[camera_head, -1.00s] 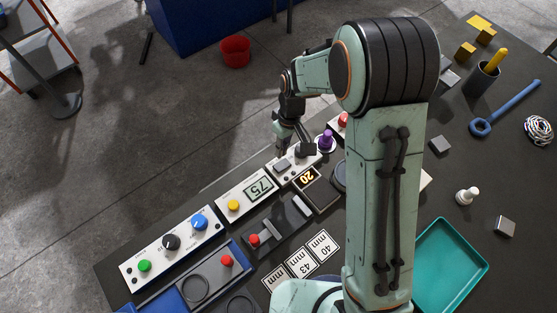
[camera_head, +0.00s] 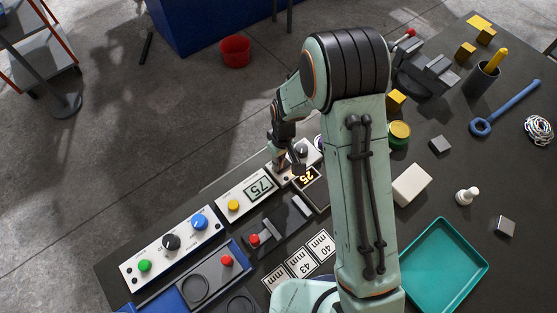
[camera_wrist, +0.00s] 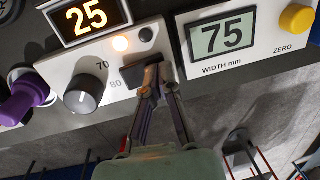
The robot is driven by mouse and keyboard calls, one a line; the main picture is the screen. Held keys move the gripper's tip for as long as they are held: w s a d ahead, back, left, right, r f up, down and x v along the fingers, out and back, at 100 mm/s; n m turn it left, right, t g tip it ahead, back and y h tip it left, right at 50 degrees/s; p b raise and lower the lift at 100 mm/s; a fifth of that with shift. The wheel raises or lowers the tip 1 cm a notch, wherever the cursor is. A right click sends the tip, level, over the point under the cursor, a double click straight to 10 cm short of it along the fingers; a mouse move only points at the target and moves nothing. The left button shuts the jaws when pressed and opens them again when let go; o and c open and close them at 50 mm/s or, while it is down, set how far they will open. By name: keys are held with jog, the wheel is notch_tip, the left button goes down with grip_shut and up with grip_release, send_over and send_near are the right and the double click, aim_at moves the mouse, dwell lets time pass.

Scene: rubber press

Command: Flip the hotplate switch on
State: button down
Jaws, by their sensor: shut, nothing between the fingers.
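The hotplate panel (camera_wrist: 65,75) is white and fills the upper left of the wrist view. It carries a dark switch (camera_wrist: 134,76), a grey knob (camera_wrist: 84,92) with marks 70 and 80, and a glowing lamp (camera_wrist: 120,44). An orange display (camera_wrist: 90,17) above it reads 25; it also shows in the head view (camera_head: 310,176). My gripper (camera_wrist: 153,80) is shut and empty, its fingertips over the right part of the switch. They partly hide the switch, and I cannot tell whether they touch it or which way it is tipped.
A width gauge panel (camera_wrist: 265,60) reading 75, with a yellow button (camera_wrist: 297,18), stands close on the right in the wrist view. A purple-handled part (camera_wrist: 25,100) is left of the knob. In the head view a teal tray (camera_head: 445,275) lies right of my arm.

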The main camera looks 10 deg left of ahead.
jog(key=shift+w+d, duration=0.1)
jog(key=shift+w+d+r, duration=0.3)
jog(key=shift+w+d, duration=0.15)
jog(key=shift+r, duration=0.1)
notch_tip(320, 180, up, 14)
jog(key=s+a, duration=0.1)
jog(key=shift+s+a, duration=0.3)
jog(key=shift+f, duration=0.2)
dwell(0.5)
